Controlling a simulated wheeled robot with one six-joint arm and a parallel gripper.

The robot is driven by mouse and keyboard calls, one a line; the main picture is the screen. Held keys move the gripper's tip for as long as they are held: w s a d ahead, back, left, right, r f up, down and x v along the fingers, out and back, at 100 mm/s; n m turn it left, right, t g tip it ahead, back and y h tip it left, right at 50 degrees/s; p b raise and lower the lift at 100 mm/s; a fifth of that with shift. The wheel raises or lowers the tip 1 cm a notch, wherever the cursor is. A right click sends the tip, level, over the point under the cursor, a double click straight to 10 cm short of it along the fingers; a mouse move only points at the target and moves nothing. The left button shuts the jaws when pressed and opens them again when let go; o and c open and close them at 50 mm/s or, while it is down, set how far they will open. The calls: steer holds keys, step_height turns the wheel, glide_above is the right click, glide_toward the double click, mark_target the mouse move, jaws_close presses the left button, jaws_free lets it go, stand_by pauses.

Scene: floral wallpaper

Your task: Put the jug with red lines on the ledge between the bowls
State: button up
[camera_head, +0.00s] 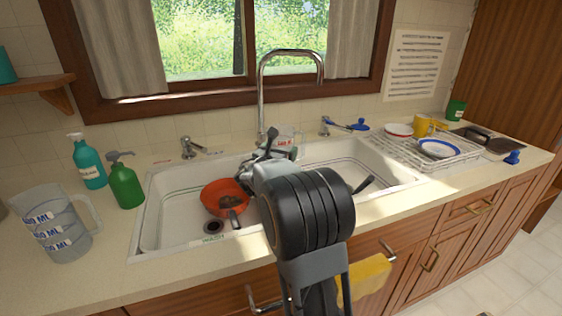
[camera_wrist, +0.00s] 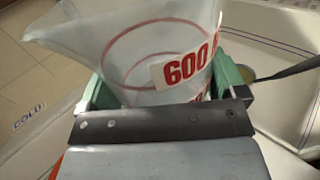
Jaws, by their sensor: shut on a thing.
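My gripper (camera_head: 270,156) is shut on a clear jug with red lines (camera_wrist: 130,48). In the wrist view, the jug sits between the green fingers, with its spout at the upper left and a red 600 mark facing me. In the head view the jug (camera_head: 288,140) shows only partly behind my gripper, near the tap. The white sink has a left bowl (camera_head: 165,215) and a right bowl (camera_head: 375,170). The ledge between them is mostly hidden by my arm. I cannot tell whether the jug touches anything below.
An orange-red bowl (camera_head: 226,190) sits in the left sink bowl. A jug with blue lines (camera_head: 58,226) and two soap bottles (camera_head: 124,184) stand on the left counter. The tall tap (camera_head: 262,95) rises behind my gripper. A dish rack (camera_head: 425,152) is at the right.

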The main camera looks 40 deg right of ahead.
steer(key=shift+w+d+f, duration=0.1)
steer(key=shift+d+f, duration=0.05)
steer(key=shift+f, duration=0.8)
steer(key=shift+d+f, duration=0.1)
steer(key=shift+f, duration=0.8)
steer(key=shift+b, duration=0.3)
steer(key=shift+f, duration=0.15)
steer(key=o, duration=0.7)
steer(key=shift+a, duration=0.2)
steer(key=v, duration=1.1)
steer(key=shift+s+a, duration=0.25)
steer(key=shift+a, duration=0.05)
